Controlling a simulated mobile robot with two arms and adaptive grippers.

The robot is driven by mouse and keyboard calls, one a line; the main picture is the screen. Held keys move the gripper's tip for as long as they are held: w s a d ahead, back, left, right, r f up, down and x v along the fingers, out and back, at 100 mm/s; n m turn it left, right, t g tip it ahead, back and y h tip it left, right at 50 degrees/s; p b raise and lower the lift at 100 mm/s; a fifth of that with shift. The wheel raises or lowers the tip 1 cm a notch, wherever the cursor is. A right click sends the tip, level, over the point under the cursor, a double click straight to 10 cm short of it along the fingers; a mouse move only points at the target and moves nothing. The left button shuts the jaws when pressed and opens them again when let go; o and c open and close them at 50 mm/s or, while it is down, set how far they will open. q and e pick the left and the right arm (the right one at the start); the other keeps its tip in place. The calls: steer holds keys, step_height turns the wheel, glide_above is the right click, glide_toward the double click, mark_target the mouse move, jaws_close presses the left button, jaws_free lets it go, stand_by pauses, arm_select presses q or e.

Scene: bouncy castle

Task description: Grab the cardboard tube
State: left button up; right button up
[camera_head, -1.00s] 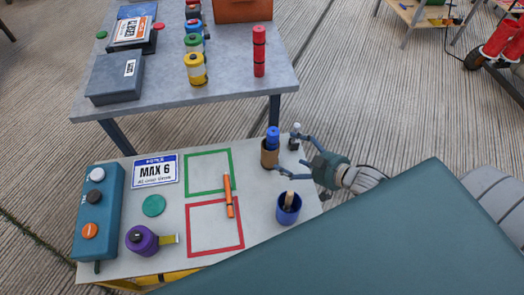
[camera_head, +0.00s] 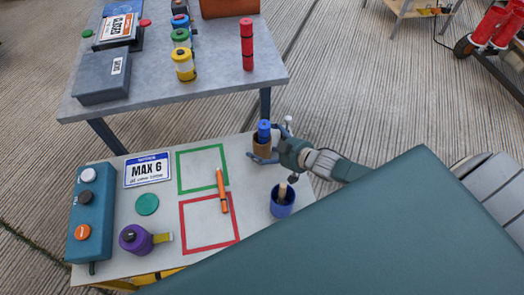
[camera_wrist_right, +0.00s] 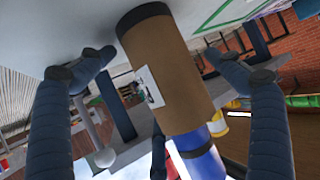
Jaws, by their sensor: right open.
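The brown cardboard tube (camera_head: 261,149) stands upright on the near table, with a blue marker-like cylinder (camera_head: 264,131) sticking out of its top. My right gripper (camera_head: 268,147) is at the tube, its fingers open around it. In the right wrist view, the tube (camera_wrist_right: 165,75) lies between my spread fingers (camera_wrist_right: 158,58), with a small white label on its side. A gap shows between the tube and the fingers on both sides. The blue cylinder (camera_wrist_right: 200,155) shows there too. My left gripper is not in view.
A blue cup (camera_head: 282,203) with a wooden-looking item stands just in front of the gripper. A small light-topped object (camera_head: 288,122) is behind it. An orange marker (camera_head: 222,192) lies across the green and red squares. A grey table (camera_head: 200,98) stands behind.

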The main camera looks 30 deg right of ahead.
steer(key=c, duration=1.7)
steer(key=shift+r, duration=0.15)
